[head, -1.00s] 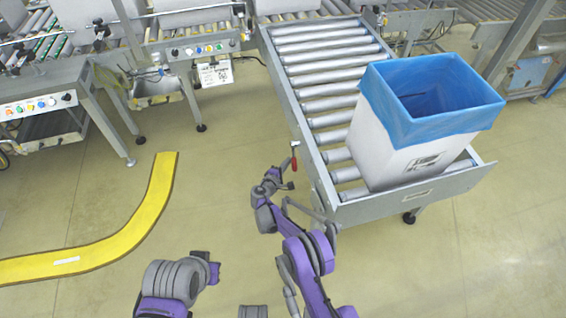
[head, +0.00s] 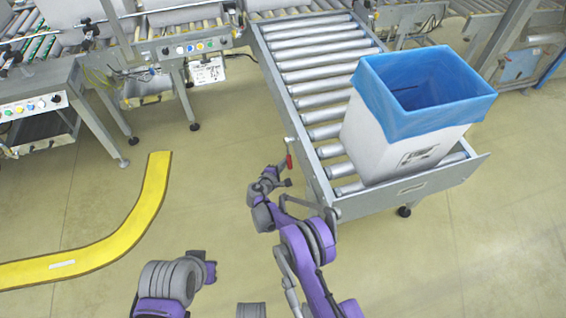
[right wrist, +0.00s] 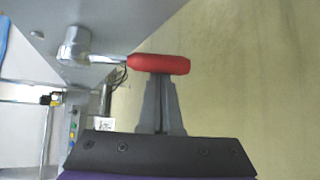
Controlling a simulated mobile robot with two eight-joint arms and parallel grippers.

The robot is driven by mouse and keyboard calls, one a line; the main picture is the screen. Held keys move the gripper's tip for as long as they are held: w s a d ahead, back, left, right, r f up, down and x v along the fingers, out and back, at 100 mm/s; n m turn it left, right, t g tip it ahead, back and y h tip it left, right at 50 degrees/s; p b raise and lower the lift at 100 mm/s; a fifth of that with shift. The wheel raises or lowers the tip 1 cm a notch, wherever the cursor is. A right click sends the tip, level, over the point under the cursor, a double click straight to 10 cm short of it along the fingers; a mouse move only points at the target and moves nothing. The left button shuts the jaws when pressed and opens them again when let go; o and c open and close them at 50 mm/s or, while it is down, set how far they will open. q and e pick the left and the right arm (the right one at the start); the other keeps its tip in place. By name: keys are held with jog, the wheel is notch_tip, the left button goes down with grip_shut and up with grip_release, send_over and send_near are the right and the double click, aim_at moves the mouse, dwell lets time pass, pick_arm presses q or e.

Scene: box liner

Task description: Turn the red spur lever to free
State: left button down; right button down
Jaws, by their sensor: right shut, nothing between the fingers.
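The red spur lever (head: 290,161) is on the left side of the roller conveyor spur, its red grip hanging down from a metal pivot. In the right wrist view the red grip (right wrist: 160,64) lies across the picture, its rod running left to a round metal hub (right wrist: 75,46). My right gripper (right wrist: 158,78) is shut and empty, its fingertips right at the red grip, seeming to touch it. In the head view my right gripper (head: 284,176) shows just below the lever. My left arm shows at the bottom left; its gripper's fingers are not visible.
A white box with a blue liner (head: 417,105) stands on the near end of the roller conveyor (head: 322,75). A yellow curved floor strip (head: 146,205) lies to the left. Machines with button panels (head: 190,48) stand behind. The floor around the lever is clear.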

pick_arm(q)
jog(key=shift+s+b+x, duration=0.2)
jog(key=shift+b+x, duration=0.55)
jog(key=shift+x, duration=0.2)
pick_arm(e)
jog(key=s+d+r+n+g, duration=0.1)
jog(key=s+r+n+g, duration=0.2)
jog(key=s+r+g, duration=0.2)
jog(key=shift+d+r+g+h, duration=0.2)
jog(key=shift+d+g+h, duration=0.15)
jog(key=shift+g, duration=0.15)
pick_arm(q)
jog(key=shift+f, duration=0.1)
